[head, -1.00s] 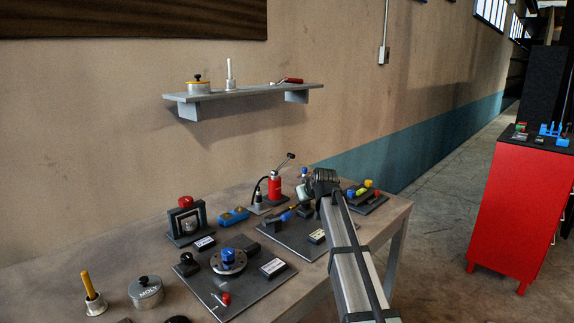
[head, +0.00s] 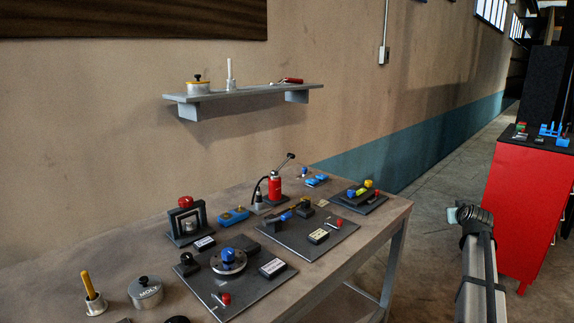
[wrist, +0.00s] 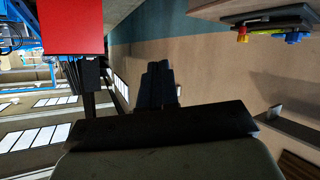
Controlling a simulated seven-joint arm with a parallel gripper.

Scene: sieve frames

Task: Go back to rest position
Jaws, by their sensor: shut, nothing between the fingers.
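My gripper (wrist: 158,85) shows in the wrist view with its dark fingers close together, shut and holding nothing. In the head view my arm stands at the lower right, over the floor beyond the table's right edge. Its end (head: 470,213) is clear of the workbench (head: 345,262) and left of the red cabinet. The fingers are too small to make out in the head view.
The workbench carries several fixture plates, a red press (head: 275,187) and a grey tin (head: 146,291). A wall shelf (head: 245,93) hangs above. The red cabinet (head: 515,205) stands close on the right; it also shows in the wrist view (wrist: 72,27).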

